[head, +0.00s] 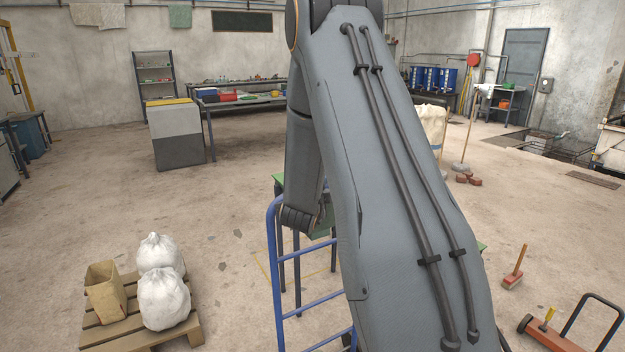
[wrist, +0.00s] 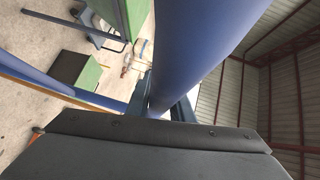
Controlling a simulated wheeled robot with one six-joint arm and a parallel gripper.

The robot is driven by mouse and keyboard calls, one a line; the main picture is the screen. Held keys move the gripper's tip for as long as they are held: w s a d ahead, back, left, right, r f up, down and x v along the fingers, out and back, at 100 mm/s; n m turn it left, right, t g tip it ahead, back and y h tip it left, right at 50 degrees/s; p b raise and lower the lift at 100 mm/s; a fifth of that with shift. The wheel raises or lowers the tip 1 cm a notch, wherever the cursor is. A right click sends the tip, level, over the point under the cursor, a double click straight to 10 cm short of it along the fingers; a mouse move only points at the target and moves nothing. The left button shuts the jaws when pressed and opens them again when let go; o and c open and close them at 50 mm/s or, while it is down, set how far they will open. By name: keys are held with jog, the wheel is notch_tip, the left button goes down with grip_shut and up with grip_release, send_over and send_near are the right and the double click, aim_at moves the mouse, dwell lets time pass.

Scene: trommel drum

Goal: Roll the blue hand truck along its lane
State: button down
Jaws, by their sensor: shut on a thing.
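The blue hand truck (head: 275,240) stands upright in the middle of the head view, its tubular frame and rungs partly hidden behind my arm. In the wrist view a thick blue tube of it (wrist: 205,40) fills the upper middle, very close to the camera. My gripper (wrist: 162,104) is shut on this blue tube, its jaws either side of it. In the head view my gripper is hidden behind my arm. Faint yellow lines on the floor show beside the truck; the rest of the lane is hidden by my arm.
A wooden pallet (head: 105,335) with white sacks (head: 163,298) and an open brown bag (head: 106,292) lies front left. A low red cart (head: 548,335) and a brush (head: 514,270) are front right. A green-topped table (head: 281,184) stands close behind the truck.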

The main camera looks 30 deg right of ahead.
jog(key=shift+s+f, duration=0.1)
jog(key=shift+s, duration=0.6)
jog(key=c, duration=1.6)
grip_release()
jog(key=shift+s, duration=0.2)
jog(key=shift+o, duration=0.2)
jog(key=shift+w, duration=0.1)
jog(key=shift+a, duration=0.2)
jog(key=b+v, duration=0.1)
jog(key=v, duration=0.6)
jog(key=shift+s+a+b, duration=0.2)
jog(key=shift+s+b, duration=0.1)
jog(key=shift+b, duration=0.1)
jog(key=shift+s+d, duration=0.1)
